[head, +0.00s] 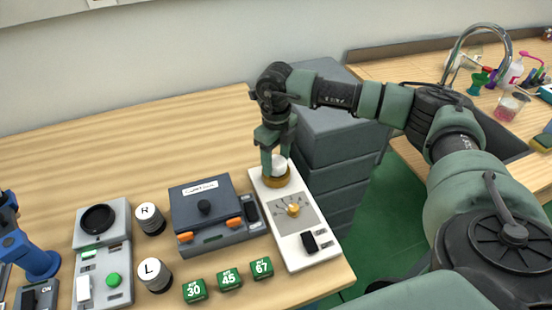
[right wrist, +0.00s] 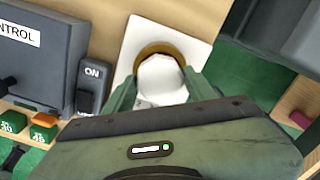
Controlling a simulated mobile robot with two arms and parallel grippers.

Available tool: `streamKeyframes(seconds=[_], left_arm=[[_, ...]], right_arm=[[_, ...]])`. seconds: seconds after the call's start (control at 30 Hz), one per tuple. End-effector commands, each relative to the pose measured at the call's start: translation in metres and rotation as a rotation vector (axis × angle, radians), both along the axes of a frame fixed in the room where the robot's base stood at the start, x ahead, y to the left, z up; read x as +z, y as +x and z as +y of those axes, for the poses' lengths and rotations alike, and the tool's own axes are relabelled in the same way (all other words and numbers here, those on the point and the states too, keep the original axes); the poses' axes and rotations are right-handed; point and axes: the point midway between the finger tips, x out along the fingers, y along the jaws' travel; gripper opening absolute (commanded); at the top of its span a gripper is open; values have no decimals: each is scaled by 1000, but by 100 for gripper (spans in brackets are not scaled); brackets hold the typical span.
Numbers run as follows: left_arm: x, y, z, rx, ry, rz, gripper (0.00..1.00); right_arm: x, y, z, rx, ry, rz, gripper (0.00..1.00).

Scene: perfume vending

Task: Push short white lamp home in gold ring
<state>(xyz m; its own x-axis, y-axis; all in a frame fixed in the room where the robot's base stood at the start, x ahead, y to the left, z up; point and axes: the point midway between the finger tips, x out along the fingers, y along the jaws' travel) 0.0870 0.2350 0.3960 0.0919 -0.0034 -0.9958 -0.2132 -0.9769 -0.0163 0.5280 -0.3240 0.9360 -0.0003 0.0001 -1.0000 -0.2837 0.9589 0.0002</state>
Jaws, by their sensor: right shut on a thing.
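The short white lamp (head: 278,162) is between the fingers of my right gripper (head: 275,166), which is shut on it. The gold ring (head: 276,181) is at the back end of a white panel, directly beneath the lamp. In the right wrist view the white lamp (right wrist: 161,78) looks pale and many-sided, with a finger on each side. The gold ring (right wrist: 150,49) shows as an arc past its far edge. I cannot tell how deep the lamp sits in the ring.
The white panel (head: 291,255) also carries a gold knob (head: 293,210) and a black switch (head: 310,242). A dark control box (head: 204,207) stands close to its left. Green number blocks (head: 229,279) lie in front. Grey drawers (head: 335,150) stand behind on the right.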

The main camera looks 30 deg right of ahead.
Motion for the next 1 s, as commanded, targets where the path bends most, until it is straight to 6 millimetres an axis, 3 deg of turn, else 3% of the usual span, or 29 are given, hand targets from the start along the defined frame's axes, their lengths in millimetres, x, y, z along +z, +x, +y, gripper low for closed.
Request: streamKeyframes(seconds=[0.33,0.37,0.43,0.67,0.73,0.77,1.0], left_arm=[[-1,0,0,0,0,0,36],[-1,0,0,0,0,0,36],[-1,0,0,0,0,0,36],[-1,0,0,0,0,0,36],[-1,0,0,0,0,0,36],[-1,0,0,0,0,0,36],[-1,0,0,0,0,0,36]], right_arm=[[-1,0,0,0,0,0,26],[-1,0,0,0,0,0,64],[-1,0,0,0,0,0,81],[-1,0,0,0,0,0,81],[-1,0,0,0,0,0,98],[-1,0,0,0,0,0,100],[0,0,0,0,0,-1,100]])
